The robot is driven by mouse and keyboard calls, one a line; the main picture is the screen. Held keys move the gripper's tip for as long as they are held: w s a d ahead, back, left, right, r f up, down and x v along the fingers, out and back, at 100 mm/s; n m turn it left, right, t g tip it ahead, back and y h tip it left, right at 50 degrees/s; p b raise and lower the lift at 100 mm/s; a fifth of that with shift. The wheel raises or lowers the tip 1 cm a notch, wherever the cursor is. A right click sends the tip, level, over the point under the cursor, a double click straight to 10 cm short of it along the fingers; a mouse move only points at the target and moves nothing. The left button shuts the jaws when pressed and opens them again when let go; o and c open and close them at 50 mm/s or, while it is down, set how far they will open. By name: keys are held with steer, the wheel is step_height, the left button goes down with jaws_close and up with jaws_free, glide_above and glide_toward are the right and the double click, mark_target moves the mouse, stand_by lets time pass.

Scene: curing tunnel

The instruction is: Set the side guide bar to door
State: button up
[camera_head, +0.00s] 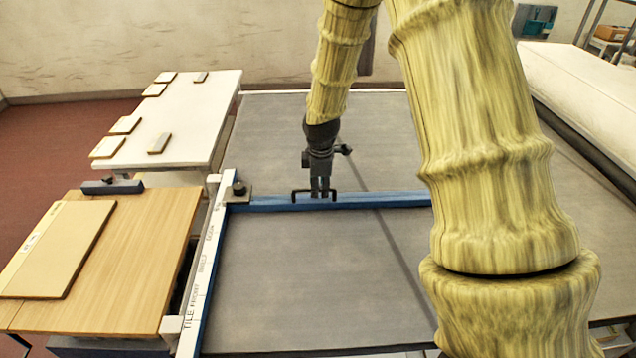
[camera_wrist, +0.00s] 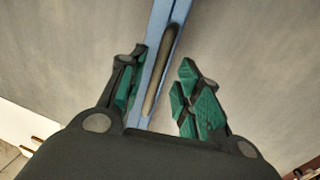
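The side guide bar (camera_head: 375,200) is a long blue bar lying crosswise over the grey belt. It has a black bracket-shaped handle (camera_head: 296,194). Its left end meets a dark clamp with a knob (camera_head: 239,189) at a white scale rail (camera_head: 192,320). My gripper (camera_head: 320,190) points down at the handle. In the wrist view the handle (camera_wrist: 163,65) and blue bar (camera_wrist: 157,22) lie between my open green-padded fingers (camera_wrist: 160,85). A gap shows between handle and right finger.
A wooden table with a tan panel (camera_head: 55,248) stands at the left. Behind it is a white table (camera_head: 195,110) with several small boards. A long white housing (camera_head: 580,90) stands at the right. The belt (camera_head: 300,290) in front of the bar is clear.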

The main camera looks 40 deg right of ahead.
steer(key=shift+w+a+f, duration=0.15)
steer(key=shift+w+f, duration=0.2)
steer(key=shift+f, duration=0.05)
steer(key=shift+w+f, duration=0.1)
steer(key=shift+w, duration=0.05)
steer(key=shift+c, duration=0.7)
steer(key=c, duration=0.4)
steer(key=shift+s+d+r, duration=0.2)
steer(key=shift+s+r, duration=0.1)
steer(key=shift+s, duration=0.15)
jaws_close()
steer(key=shift+s+r, duration=0.1)
steer(key=shift+a, duration=0.15)
